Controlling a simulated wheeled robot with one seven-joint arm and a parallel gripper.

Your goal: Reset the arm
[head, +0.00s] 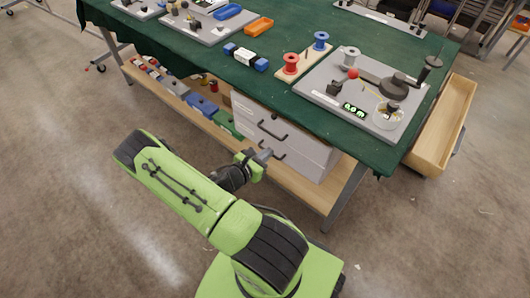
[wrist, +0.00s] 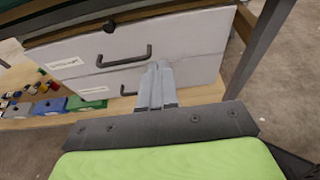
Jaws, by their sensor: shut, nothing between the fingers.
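My gripper (head: 264,155) is at the end of my green arm, low in front of the workbench and apart from the tabletop. Its grey fingers are together and empty, as the wrist view shows (wrist: 158,82). Beyond the fingers is a white drawer unit (head: 290,140) under the bench. It fills the upper middle of the wrist view (wrist: 190,45), with a dark handle (wrist: 125,57) just left of the fingertips. A second handle lies lower, partly hidden behind the fingers.
The green-covered workbench (head: 270,78) holds a grey winding board (head: 330,95), a red spool (head: 291,63) and a blue spool (head: 321,41). A wooden drawer (head: 443,125) sticks out at the right. Colored boxes (head: 200,105) stand on the lower shelf. The floor at the right front is clear.

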